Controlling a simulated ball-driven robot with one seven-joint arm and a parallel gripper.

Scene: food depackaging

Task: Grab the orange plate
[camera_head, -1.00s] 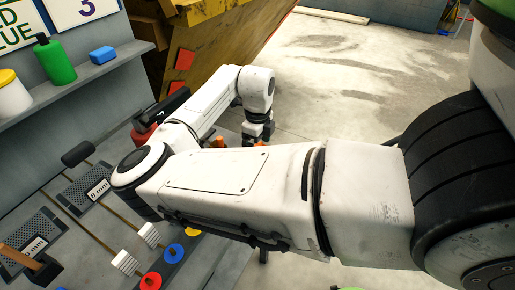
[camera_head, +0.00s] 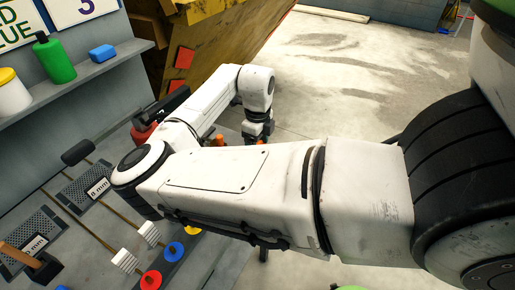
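My white arm reaches from the right across the picture, and its far end bends down to my gripper (camera_head: 257,132) over the back of the grey bench. The gripper is small and dark here; its fingers are too unclear to show whether they are open or shut. Small orange parts show beside it, one to its left (camera_head: 220,139) and one just below it (camera_head: 262,141). I cannot tell whether either belongs to the orange plate. No whole orange plate can be made out; my arm hides much of the bench.
A shelf holds a green bottle (camera_head: 55,61) and a blue block (camera_head: 102,53). Concrete floor lies open beyond.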

